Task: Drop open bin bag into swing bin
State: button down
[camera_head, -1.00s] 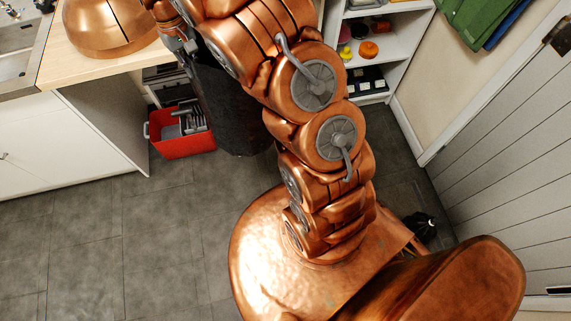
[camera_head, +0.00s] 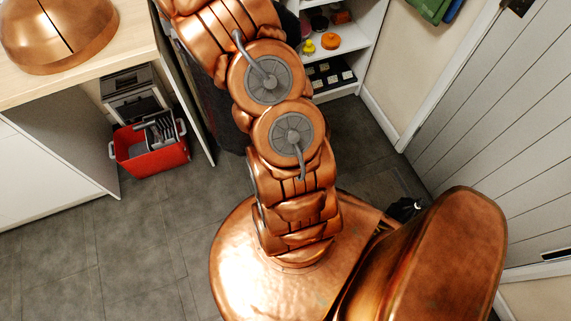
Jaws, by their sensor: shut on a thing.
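My gripper is not in view; my copper arm runs up and out at the top left. A dark grey, rough-surfaced thing (camera_head: 228,125) stands or hangs behind my arm, mostly hidden. I cannot tell whether it is the bin bag or the swing bin. No swinging lid shows clearly. A small black crumpled thing (camera_head: 405,208) lies on the floor behind my base, partly hidden; I cannot tell what it is.
A red crate (camera_head: 150,158) with grey items stands under the wooden counter (camera_head: 90,85), near a grey box (camera_head: 133,88). White shelves (camera_head: 352,42) hold small objects. A grey plank door (camera_head: 470,120) is at right. The floor at lower left is clear.

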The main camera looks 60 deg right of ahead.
jog(key=s+d+f+m+b, duration=0.2)
jog(key=s+d, duration=0.1)
jog(key=d, duration=0.3)
jog(key=s+d+f+m+b, duration=0.2)
jog(key=s+d, duration=0.2)
jog(key=d, duration=0.3)
notch_tip(320, 180, down, 15)
jog(key=s+d+m, duration=0.1)
jog(key=s+d, duration=0.1)
jog(key=shift+m+y+b, duration=0.3)
jog(key=shift+s, duration=0.1)
jog(key=c, duration=1.2)
grip_release()
jog(key=shift+r, duration=0.1)
jog(key=r, duration=0.4)
jog(key=d+r, duration=0.1)
jog(key=r, duration=0.6)
jog(key=shift+w+d+r, duration=0.35)
